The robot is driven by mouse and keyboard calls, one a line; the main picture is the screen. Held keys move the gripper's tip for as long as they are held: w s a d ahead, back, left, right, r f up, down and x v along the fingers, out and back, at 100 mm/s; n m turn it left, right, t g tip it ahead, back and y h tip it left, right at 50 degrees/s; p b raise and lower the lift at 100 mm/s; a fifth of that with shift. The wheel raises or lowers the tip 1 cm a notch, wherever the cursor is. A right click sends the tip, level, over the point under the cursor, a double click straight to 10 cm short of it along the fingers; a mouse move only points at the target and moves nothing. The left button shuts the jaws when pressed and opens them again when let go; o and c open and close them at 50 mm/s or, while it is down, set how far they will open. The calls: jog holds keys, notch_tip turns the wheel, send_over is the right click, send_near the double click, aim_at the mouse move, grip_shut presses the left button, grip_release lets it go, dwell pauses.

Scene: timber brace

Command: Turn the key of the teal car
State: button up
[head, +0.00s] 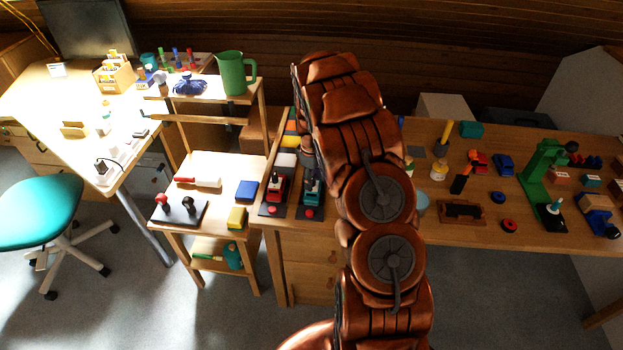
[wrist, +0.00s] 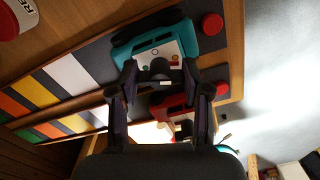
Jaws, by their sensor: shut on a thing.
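The teal car (wrist: 187,32) sits on a dark lane at the top middle of the wrist view, with a pale panel on its upper face. In the head view the teal car (head: 312,198) stands to the right of the red car, partly hidden by my arm. My gripper (wrist: 160,73) is shut on the dark key (wrist: 160,66) that stands on the teal car's panel. The fingers cover much of the key, so its turn angle cannot be told. My gripper is hardly visible in the head view, behind my arm.
The red car (wrist: 172,106) stands in the neighbouring lane, close to my fingers. Red round buttons (wrist: 212,24) lie at the lane ends. A side table (head: 210,170) with two knobs and blocks stands left. A green stand (head: 541,170) is on the bench at right.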

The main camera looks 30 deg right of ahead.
jog(key=shift+a, duration=0.15)
jog(key=shift+c, duration=1.2)
jog(key=shift+f+b, duration=0.1)
jog(key=shift+b, duration=0.25)
